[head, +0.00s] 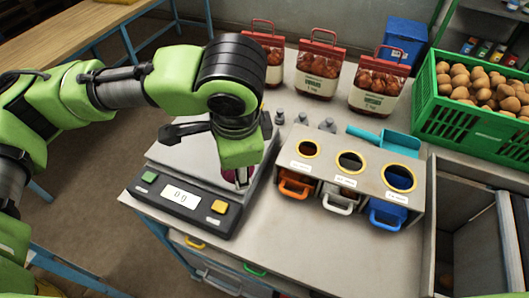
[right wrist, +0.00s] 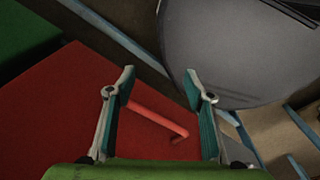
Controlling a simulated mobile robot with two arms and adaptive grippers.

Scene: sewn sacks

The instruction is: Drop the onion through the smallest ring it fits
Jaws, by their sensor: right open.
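The sorting box (head: 372,195) has three yellow rings on top: the smallest at left (head: 308,140), a middle one (head: 350,151), and the largest at right (head: 399,163). My left gripper (head: 242,180) points down over the scale (head: 185,180), left of the box, largely hidden by its own wrist. A dark purple-red bit, perhaps the onion (head: 228,170), shows beside its fingers; whether they hold it cannot be seen. The scale display reads 0 g. My right gripper (right wrist: 160,87) is open with nothing between its fingers, above a red surface.
Orange, white and blue bins sit under the rings. A blue scoop (head: 390,141) and small grey weights (head: 301,118) lie behind the box. Sacks of onions (head: 318,70) stand at the back. A green crate (head: 470,130) stands at right. The front counter is clear.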

